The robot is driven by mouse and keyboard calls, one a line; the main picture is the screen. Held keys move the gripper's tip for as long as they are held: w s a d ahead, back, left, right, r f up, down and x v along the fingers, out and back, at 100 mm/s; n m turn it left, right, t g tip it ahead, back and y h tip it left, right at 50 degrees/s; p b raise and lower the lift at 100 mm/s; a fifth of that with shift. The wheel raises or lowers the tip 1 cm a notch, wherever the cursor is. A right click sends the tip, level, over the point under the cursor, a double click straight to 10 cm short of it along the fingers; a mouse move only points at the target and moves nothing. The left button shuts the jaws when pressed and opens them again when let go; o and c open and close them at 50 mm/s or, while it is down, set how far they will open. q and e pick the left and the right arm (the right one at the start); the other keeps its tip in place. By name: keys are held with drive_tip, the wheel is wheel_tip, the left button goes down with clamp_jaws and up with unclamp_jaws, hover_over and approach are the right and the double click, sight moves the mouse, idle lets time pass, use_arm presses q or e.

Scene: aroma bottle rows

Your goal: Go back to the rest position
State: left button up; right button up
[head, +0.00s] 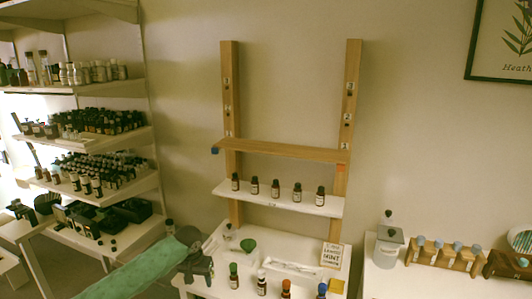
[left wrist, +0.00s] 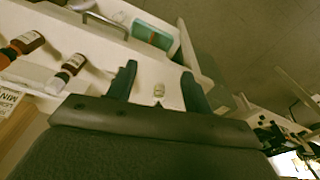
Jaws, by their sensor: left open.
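My left gripper (head: 200,266) is at the end of my green-sleeved arm, which comes in from the lower left of the head view. It is beside the left end of the white table (head: 215,245). In the left wrist view my left gripper (left wrist: 157,84) shows two dark fingers spread apart, with nothing held between them. My right gripper is not in view.
Several dark bottles stand on the white rack shelf (head: 280,200). Capped bottles stand along the table front, including a green-capped one (head: 234,275). A green funnel (head: 248,246) and a lettered card (head: 332,256) are behind them. Loaded shelves (head: 75,140) stand left.

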use_arm(q)
drive_tip(key=s+d+f+h+b, duration=0.15)
drive_tip(key=s+f, duration=0.35)
drive_tip(key=f, duration=0.8)
drive_tip(key=s+d+f+t+b, duration=0.15)
drive_tip(key=s+f, duration=0.35)
drive_tip(key=f, duration=0.7)
drive_tip(key=s+d+f+g+b, duration=0.1)
drive_tip(key=s+d+f, duration=0.35)
drive_tip(key=f, duration=0.85)
drive_tip(key=s+a+f+b, duration=0.1)
drive_tip(key=s+f, duration=0.7)
drive_tip(key=s, duration=0.4)
drive_tip(key=s+a+f+y+b, duration=0.1)
drive_tip(key=s+a+f, duration=0.1)
drive_tip(key=s+f, duration=0.6)
drive_tip(key=s+a+f+b, duration=0.1)
drive_tip(key=s+f, duration=0.8)
drive_tip(key=s, duration=0.8)
drive_tip(key=shift+a+m, duration=0.15)
drive_tip(key=shift+m, duration=0.15)
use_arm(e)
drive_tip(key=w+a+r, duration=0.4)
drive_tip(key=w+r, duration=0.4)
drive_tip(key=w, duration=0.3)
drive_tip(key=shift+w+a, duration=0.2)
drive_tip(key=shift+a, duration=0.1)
